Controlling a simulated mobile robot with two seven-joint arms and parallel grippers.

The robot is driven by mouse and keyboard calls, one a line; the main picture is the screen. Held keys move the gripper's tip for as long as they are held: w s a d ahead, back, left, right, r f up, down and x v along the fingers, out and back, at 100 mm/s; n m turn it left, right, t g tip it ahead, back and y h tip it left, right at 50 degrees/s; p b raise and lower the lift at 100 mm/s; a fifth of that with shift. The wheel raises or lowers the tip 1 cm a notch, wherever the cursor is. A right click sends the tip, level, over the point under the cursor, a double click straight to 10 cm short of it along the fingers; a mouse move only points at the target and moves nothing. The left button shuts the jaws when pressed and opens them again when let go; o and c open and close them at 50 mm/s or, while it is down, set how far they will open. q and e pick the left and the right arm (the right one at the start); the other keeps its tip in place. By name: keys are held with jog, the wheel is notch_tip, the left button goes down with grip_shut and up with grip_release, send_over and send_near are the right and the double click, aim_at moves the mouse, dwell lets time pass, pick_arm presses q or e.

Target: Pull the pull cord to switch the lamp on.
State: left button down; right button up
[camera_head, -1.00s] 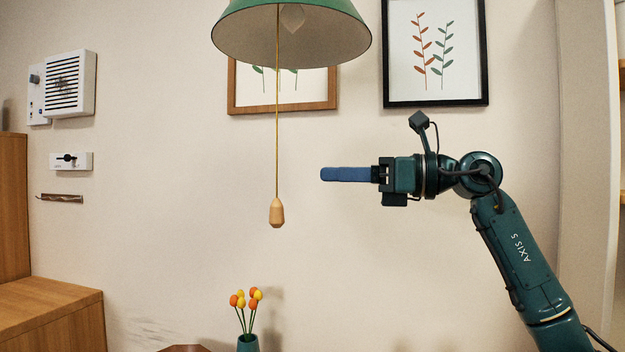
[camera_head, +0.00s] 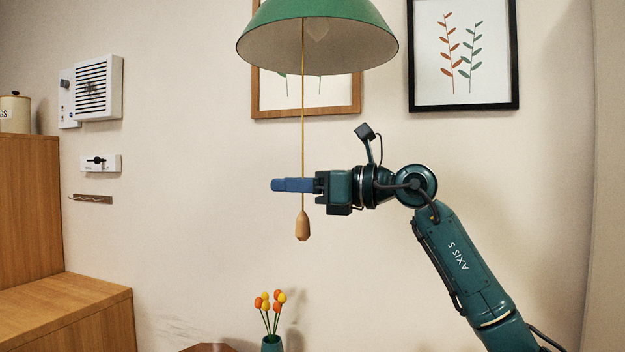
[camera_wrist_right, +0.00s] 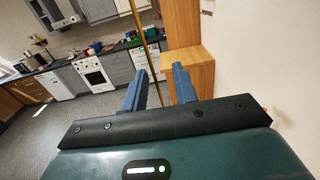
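The lamp (camera_head: 318,38) has a green shade and hangs at the top of the head view; its bulb looks unlit. A thin yellowish pull cord (camera_head: 303,120) hangs from it and ends in a wooden knob (camera_head: 303,227). My right gripper (camera_head: 282,185) reaches in from the right, its blue fingers level with the cord just above the knob. In the right wrist view, the gripper (camera_wrist_right: 160,70) is open and the cord (camera_wrist_right: 143,40) runs down between its two fingers. In the head view, the near finger hides a short piece of cord. My left gripper is not in view.
A vase (camera_head: 271,343) with orange and yellow flowers stands below the knob. A wooden cabinet (camera_head: 60,305) is at the left. A white slider switch (camera_head: 100,163) and a speaker box (camera_head: 98,88) are on the wall. The space around the cord is clear.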

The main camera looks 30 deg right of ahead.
jog(key=shift+a, duration=0.1)
jog(key=shift+c, duration=0.2)
jog(key=c, duration=0.4)
grip_shut()
jog(key=shift+f, duration=0.25)
jog(key=shift+f+b, duration=0.9)
jog(key=shift+f, duration=0.15)
jog(key=shift+o, duration=2.2)
grip_release()
